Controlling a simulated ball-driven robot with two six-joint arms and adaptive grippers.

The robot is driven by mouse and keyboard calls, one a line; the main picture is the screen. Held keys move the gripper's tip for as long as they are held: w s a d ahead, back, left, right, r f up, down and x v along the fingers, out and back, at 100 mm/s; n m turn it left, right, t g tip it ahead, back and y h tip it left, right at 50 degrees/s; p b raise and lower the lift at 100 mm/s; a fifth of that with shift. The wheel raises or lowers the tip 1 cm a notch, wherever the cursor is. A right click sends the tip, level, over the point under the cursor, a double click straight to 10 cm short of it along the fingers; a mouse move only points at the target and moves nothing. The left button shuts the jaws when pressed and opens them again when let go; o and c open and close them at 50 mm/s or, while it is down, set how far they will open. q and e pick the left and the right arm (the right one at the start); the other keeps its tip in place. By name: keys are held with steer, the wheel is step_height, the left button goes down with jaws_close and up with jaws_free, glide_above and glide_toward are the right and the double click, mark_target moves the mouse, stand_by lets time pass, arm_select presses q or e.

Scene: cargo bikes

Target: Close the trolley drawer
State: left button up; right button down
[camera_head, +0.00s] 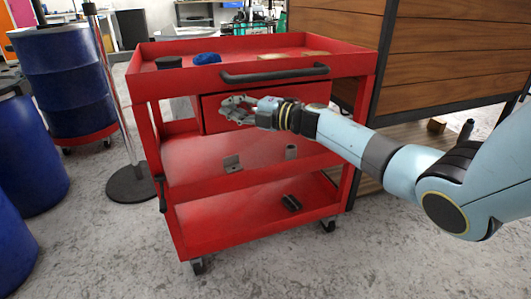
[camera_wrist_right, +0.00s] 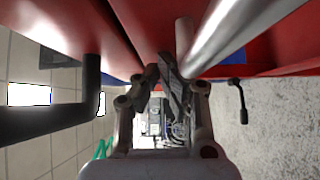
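The red trolley (camera_head: 150,90) stands in the middle of the head view. Its red drawer (camera_head: 300,97) sits under the top tray, below the black handle bar (camera_head: 275,74). How far the drawer is out is hard to tell. My right gripper (camera_head: 230,108) is at the drawer's front, toward its left end, and covers part of it. In the right wrist view the finger pads (camera_wrist_right: 162,82) come together with nothing clear between them. Red trolley panels and the black bar (camera_wrist_right: 60,125) show close by there. Contact with the drawer cannot be told. My left gripper is out of view.
A blue cloth (camera_head: 206,58) and a black round item (camera_head: 168,62) lie on the top tray. A metal post (camera_head: 112,90) on a round base stands left of the trolley, with blue barrels (camera_head: 65,75) beyond. A wooden box (camera_head: 455,50) stands right. Grey floor in front is clear.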

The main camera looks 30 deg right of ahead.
steer(key=shift+w+d+r, duration=0.15)
steer(key=shift+r, duration=0.25)
steer(key=v, duration=1.2)
steer(key=s+a+f+m+g+h, duration=0.2)
steer(key=s+f+m+g+h, duration=0.3)
steer(key=s+f+m, duration=0.9)
steer(key=s+a+f+m+g+h, duration=0.2)
steer(key=s+f+m+g+h, duration=0.3)
steer(key=s+f, duration=1.7)
steer(key=s+a+f+m+g, duration=0.2)
steer(key=s+f+m+g, duration=0.2)
steer(key=s+f, duration=0.5)
arm_select(q)
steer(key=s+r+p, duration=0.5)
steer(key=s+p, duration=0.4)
steer(key=p, duration=0.4)
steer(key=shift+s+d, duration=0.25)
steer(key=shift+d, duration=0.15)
arm_select(e)
steer(key=s+r, duration=0.7)
steer(key=s, duration=0.6)
steer(key=shift+a+m+g+h, duration=0.3)
steer(key=shift+a+m+g, duration=0.1)
steer(key=shift+a, duration=0.05)
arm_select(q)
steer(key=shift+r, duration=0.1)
arm_select(e)
steer(key=shift+r, duration=0.1)
